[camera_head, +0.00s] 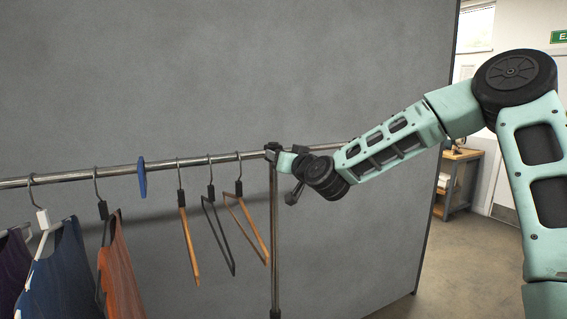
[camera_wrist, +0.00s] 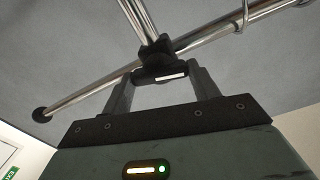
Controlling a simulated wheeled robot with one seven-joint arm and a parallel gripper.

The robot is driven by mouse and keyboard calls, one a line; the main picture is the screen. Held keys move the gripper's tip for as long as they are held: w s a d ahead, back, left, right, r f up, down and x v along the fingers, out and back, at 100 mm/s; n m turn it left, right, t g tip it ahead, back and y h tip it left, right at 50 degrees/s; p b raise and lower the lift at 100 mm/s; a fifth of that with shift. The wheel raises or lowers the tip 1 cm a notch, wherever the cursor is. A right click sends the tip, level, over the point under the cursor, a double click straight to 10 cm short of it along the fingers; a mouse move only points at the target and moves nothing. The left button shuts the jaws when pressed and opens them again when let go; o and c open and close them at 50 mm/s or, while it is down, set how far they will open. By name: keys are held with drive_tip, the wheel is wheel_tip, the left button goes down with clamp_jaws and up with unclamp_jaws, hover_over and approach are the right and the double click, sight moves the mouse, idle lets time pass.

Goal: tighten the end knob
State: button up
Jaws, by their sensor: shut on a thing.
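The end knob (camera_wrist: 158,72) is black with a white mark on its face. It sits at the black joint where the chrome rail (camera_head: 70,180) meets the upright post (camera_head: 275,240). My gripper (camera_wrist: 162,84) is shut on the knob, one finger on each side of it in the wrist view. In the head view my gripper (camera_head: 283,158) is at the rail joint (camera_head: 271,149), coming from the right; the knob itself is mostly hidden there by my gripper.
Empty hangers (camera_head: 186,225) hang just left of the post. A blue ring divider (camera_head: 142,178) sits on the rail, with garments (camera_head: 55,270) further left. A grey partition (camera_head: 330,80) stands close behind.

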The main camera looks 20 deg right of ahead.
drive_tip(key=shift+d+f+m+b, duration=0.1)
drive_tip(key=shift+m+b, duration=2.25)
drive_tip(key=shift+m, duration=1.45)
drive_tip(key=shift+d+f+m+b, duration=0.1)
drive_tip(key=shift+m+b, duration=2.25)
drive_tip(key=shift+m, duration=1.45)
drive_tip(key=o, duration=1)
